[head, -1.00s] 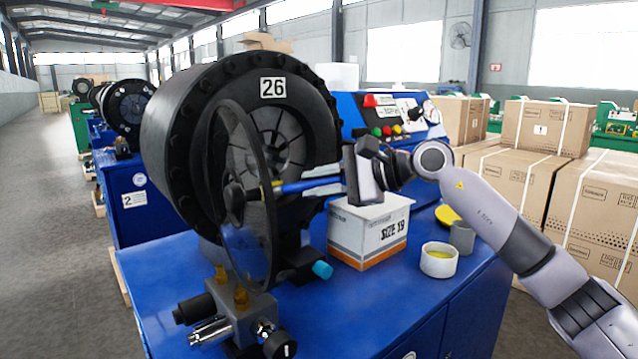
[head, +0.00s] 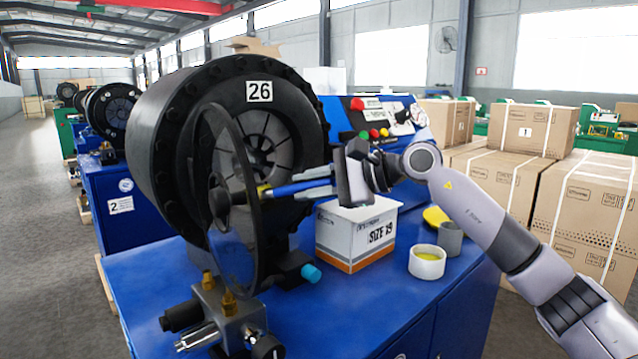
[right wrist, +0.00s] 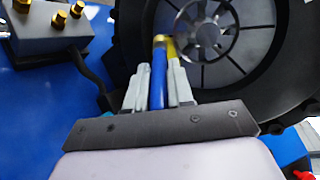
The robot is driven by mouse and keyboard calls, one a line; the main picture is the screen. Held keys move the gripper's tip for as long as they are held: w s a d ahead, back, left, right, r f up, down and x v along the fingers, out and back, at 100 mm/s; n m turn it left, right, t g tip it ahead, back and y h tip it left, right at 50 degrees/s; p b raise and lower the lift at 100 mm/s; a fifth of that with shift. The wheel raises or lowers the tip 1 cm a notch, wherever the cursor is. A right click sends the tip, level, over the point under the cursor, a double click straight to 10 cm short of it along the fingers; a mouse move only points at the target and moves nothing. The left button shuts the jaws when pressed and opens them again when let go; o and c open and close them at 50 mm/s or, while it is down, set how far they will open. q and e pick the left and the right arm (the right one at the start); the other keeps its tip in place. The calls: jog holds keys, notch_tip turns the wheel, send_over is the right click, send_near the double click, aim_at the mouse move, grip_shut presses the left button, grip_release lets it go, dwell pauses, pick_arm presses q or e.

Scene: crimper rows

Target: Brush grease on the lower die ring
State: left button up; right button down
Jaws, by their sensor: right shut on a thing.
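The crimper numbered 26 (head: 175,135) has a round black head with a ring of grey die segments (head: 262,135) around its opening. My right gripper (head: 318,182) is shut on a blue-handled brush (head: 290,187), which points left at the lower part of the die ring. In the right wrist view, the brush (right wrist: 158,78) stands between the fingers (right wrist: 158,90), its yellow end near the ring's centre. I cannot tell whether its tip touches the dies. A white pot (head: 427,270) with yellow content stands on the blue bench. My left gripper is not in view.
A round, see-through shield (head: 235,235) with a dark rim stands before the head, close to the brush tip. A white and orange box (head: 345,235), a grey cup (head: 450,238) and a yellow item (head: 435,215) stand on the bench (head: 370,310). Cartons (head: 500,185) are stacked at right.

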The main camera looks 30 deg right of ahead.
jog(key=shift+a, duration=0.55)
jog(key=shift+s, duration=0.1)
jog(key=s+b, duration=0.1)
jog(key=s, duration=0.1)
jog(key=s+b, duration=0.3)
jog(key=s, duration=0.1)
jog(key=shift+d+b, duration=0.4)
